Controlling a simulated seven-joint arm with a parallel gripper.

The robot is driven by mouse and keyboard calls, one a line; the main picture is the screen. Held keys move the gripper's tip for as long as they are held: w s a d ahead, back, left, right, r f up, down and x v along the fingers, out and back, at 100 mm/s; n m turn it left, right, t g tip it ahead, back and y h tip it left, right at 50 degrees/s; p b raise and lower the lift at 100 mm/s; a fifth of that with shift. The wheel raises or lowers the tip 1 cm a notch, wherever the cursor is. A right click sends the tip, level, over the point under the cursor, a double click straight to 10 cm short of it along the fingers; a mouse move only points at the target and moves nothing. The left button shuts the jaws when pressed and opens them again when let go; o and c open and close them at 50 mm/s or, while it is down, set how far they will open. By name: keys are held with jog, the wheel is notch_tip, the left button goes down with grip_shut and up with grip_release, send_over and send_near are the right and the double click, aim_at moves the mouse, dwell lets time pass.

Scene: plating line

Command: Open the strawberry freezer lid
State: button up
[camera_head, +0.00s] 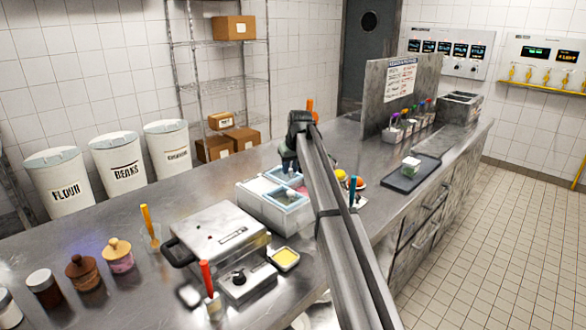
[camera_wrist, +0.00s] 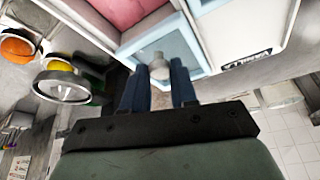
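The ice cream freezer (camera_head: 262,212) is a white box with light blue framed lids on the steel counter. In the wrist view a pink area, likely the strawberry side (camera_wrist: 115,10), shows at the top beside a blue-framed lid (camera_wrist: 178,40). I cannot tell whether glass covers the pink. A pale round knob (camera_wrist: 158,62) sits by the lid's near edge. My gripper (camera_wrist: 159,72) has its two blue fingers apart, with the knob showing between the fingertips; firm contact is not visible. In the head view my gripper (camera_head: 288,166) is over the freezer, partly hidden by my arm.
A vanilla label (camera_wrist: 250,59) marks the freezer's right part in the wrist view. A waffle iron (camera_head: 220,235) stands left of the freezer. Bowls with orange and yellow contents (camera_wrist: 62,80) are close by. A dark tray (camera_head: 410,175) lies further right.

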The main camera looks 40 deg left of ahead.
jog(key=o, duration=0.4)
jog(key=v, duration=1.4)
jog(key=shift+s+f, duration=0.1)
jog(key=shift+d, duration=0.1)
